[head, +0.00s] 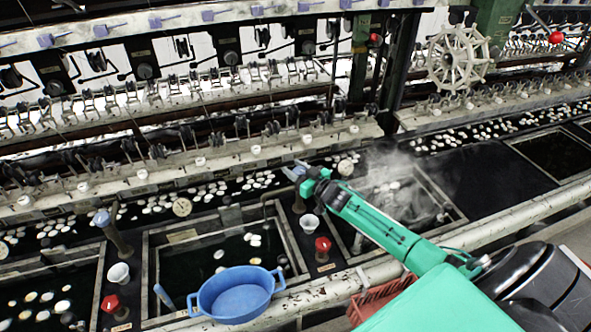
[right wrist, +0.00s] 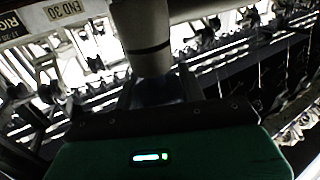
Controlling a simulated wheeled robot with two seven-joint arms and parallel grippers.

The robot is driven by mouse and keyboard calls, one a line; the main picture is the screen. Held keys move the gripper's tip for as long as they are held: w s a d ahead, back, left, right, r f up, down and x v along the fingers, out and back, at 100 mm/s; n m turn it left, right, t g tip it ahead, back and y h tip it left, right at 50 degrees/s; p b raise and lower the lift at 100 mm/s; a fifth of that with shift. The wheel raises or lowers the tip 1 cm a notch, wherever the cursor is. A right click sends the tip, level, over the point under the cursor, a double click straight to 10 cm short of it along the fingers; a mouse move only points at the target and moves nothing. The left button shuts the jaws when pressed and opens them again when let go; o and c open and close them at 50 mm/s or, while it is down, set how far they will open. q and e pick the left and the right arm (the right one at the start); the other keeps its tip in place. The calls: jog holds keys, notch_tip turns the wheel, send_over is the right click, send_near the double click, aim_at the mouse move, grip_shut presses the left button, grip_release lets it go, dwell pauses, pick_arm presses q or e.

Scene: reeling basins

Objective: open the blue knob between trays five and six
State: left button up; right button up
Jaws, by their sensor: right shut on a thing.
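A blue knob (head: 295,172) tops a short post (head: 298,203) on the dark divider between two basins in the head view. My right gripper (head: 303,176) reaches it from the right and is shut on it, hiding part of it. In the right wrist view a grey post (right wrist: 143,40) with a dark band rises from the dark jaws; the knob end (right wrist: 160,91) is dim there. I cannot make out the tray numbers. My left gripper is not in view.
A second blue knob (head: 101,218) stands on the divider further left. A red knob (head: 322,245) and a white cup (head: 309,223) sit in front of the held knob. A blue tub (head: 236,294) rests at the front basin edge. Steam rises at right.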

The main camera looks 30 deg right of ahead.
jog(key=o, duration=1)
jog(key=shift+c, duration=0.2)
jog(key=shift+s+d+f, duration=0.15)
jog(key=shift+s, duration=0.35)
jog(key=s+d+b, duration=0.2)
jog(key=s+b, duration=0.2)
jog(key=s, duration=0.8)
jog(key=shift+s+d, duration=0.25)
